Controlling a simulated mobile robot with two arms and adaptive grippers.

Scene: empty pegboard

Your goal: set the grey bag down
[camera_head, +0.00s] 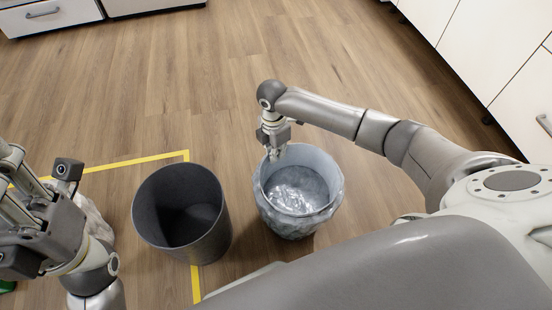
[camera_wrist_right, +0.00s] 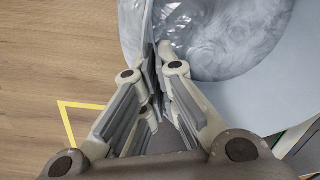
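The grey bag (camera_head: 290,222) stands upright and open-mouthed right of the dark bin in the head view. Its inside looks shiny and crinkled. It also fills the upper right of the right wrist view (camera_wrist_right: 225,35). My right gripper (camera_head: 274,154) is at the bag's far left rim. In the wrist view its fingertips (camera_wrist_right: 160,52) come together on the rim, with the bag wall between them. I cannot tell whether the bag's bottom touches the floor. My left gripper (camera_head: 50,215) is at the left edge, in front of a whitish bag (camera_head: 95,217); its fingertips are not clear.
A dark empty bin (camera_head: 182,212) stands just left of the grey bag. Yellow tape (camera_head: 140,161) marks a corner on the wood floor behind and beside the bin. White cabinets (camera_head: 490,45) line the right. The floor beyond the bag is clear.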

